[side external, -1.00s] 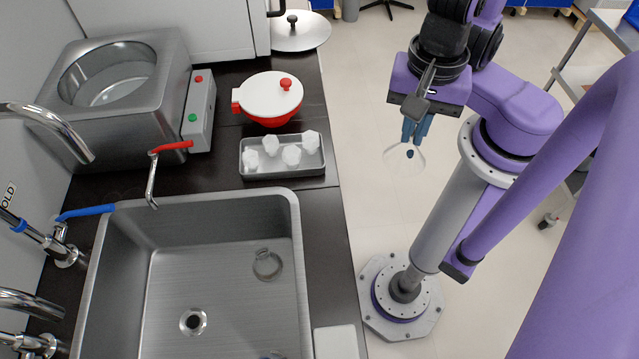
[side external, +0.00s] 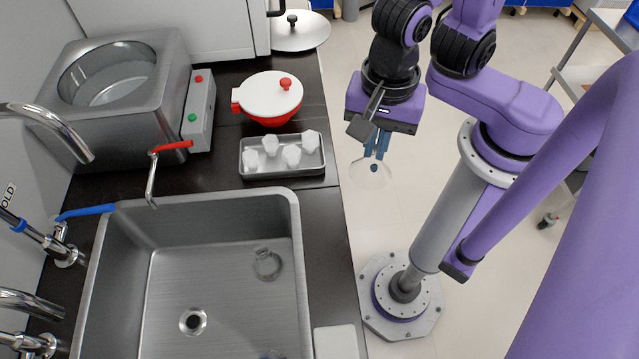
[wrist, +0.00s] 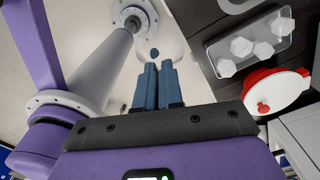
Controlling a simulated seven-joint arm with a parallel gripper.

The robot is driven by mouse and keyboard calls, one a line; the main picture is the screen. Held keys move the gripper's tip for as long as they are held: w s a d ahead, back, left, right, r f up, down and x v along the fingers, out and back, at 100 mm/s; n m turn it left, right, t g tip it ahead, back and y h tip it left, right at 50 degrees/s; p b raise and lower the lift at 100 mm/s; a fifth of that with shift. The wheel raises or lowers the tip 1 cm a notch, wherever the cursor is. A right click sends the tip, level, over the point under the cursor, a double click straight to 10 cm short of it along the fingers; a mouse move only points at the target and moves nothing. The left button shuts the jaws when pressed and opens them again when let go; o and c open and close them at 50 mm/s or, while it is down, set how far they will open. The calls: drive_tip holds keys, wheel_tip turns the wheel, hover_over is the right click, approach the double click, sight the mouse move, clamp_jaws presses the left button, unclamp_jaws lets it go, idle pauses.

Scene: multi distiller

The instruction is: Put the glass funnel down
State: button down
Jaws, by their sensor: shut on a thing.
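My gripper (side external: 375,152) is to the right of the dark counter in the side external view, over the floor beyond the counter's edge. Its blue fingers are close together and shut on the clear glass funnel (side external: 369,174), which hangs below the fingertips. In the wrist view the fingers (wrist: 158,68) point at the funnel (wrist: 170,52), which is faint and see-through against the pale floor. Its exact outline is hard to make out.
A metal tray (side external: 283,171) with several white pieces lies on the counter (side external: 326,225). A red pot with white lid (side external: 268,96) stands behind it. A steel sink (side external: 285,215) holds a clear glass item (side external: 266,264). Bare counter lies right of the sink.

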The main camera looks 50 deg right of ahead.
drive_tip(key=shift+w+a+f, duration=0.95)
drive_tip(key=shift+a+f, duration=0.1)
drive_tip(key=shift+f, duration=0.65)
drive_tip(key=shift+w+a+f, duration=0.9)
drive_tip(key=shift+a+f, duration=0.15)
drive_tip(key=shift+f, duration=0.65)
drive_tip(key=shift+w+a+f, duration=0.95)
drive_tip(key=shift+a+f, duration=0.1)
drive_tip(key=shift+f, duration=0.65)
drive_tip(key=shift+f, duration=0.15)
drive_tip(key=c, duration=1.3)
unclamp_jaws()
